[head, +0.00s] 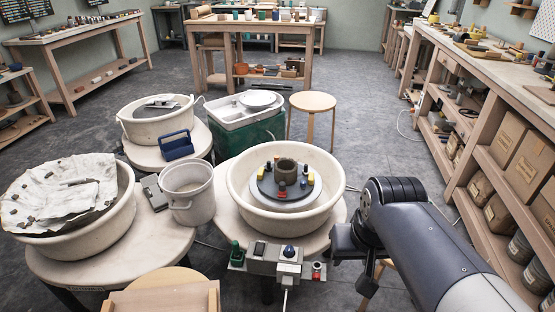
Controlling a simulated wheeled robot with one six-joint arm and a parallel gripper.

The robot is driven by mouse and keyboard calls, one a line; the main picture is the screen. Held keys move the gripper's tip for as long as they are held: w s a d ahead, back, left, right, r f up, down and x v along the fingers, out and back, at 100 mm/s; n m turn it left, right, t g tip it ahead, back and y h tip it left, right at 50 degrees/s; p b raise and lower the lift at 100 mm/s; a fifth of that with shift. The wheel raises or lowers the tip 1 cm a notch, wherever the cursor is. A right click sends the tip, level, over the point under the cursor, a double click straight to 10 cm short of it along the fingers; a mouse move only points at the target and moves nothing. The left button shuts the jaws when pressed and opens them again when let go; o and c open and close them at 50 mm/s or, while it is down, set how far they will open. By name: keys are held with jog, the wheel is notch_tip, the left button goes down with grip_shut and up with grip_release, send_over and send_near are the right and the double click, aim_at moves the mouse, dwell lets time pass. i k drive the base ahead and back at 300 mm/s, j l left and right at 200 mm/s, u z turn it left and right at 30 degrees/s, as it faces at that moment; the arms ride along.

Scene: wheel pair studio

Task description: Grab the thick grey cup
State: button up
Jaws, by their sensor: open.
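The thick grey cup (286,170) stands upright at the middle of a dark round bat (286,197) on the pottery wheel, inside a cream splash basin (335,190). Several small yellow, red and dark pieces ring the cup on the bat. My gripper (342,243) is at the right of the wheel, outside the basin and apart from the cup, nearer to me. It is open, and nothing shows between its fingers. My arm reaches in from the lower right.
A white bucket (188,195) and a cloth-covered basin (128,215) stand to the left. A control box (275,262) with knobs is at the wheel's front. A wooden stool (313,102) stands behind. Loaded shelves (485,150) line the right, with clear floor before them.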

aim_at(286, 169)
jog(key=i+z, duration=0.25)
jog(key=i, duration=0.35)
jog(key=i+j+z, duration=0.25)
jog(key=i, duration=0.3)
